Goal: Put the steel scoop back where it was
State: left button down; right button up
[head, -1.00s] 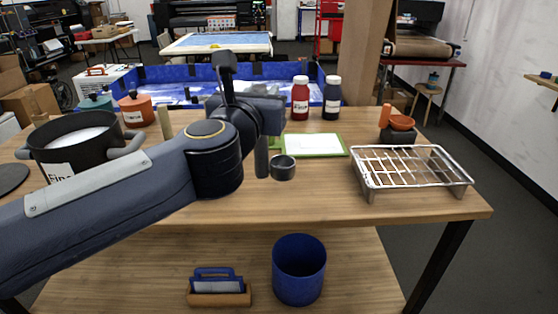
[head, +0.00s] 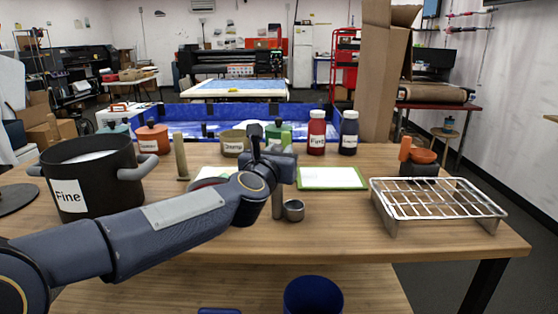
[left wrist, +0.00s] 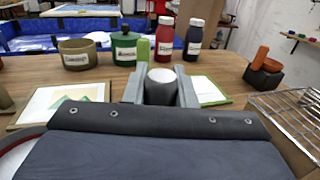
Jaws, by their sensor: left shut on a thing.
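My left gripper (head: 276,168) is shut on the upright handle of the steel scoop (head: 293,210). The scoop's small round cup hangs low beside the handle, in front of the green-edged white tablet (head: 332,178). I cannot tell whether the cup touches the table. In the left wrist view the gripper (left wrist: 160,88) has a grey, pale-topped cylinder between its fingers; the cup is hidden there. A black pot labelled "Fine" (head: 95,172) with pale contents stands at the left. My right gripper is not in view.
A wire rack (head: 436,202) stands at the right, with an orange and dark item (head: 422,160) behind it. Red (head: 316,133) and dark (head: 348,133) bottles stand at the back. A wooden post (head: 181,158) stands near the pot. Bare table (head: 340,225) lies in front of the tablet.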

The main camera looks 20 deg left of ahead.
pick_arm(q)
jog(key=shift+f, duration=0.25)
jog(key=c, duration=1.2)
grip_release()
jog(key=shift+r, duration=0.1)
jog(key=s, duration=1.2)
jog(key=shift+r+p, duration=0.1)
jog(key=shift+p, duration=0.3)
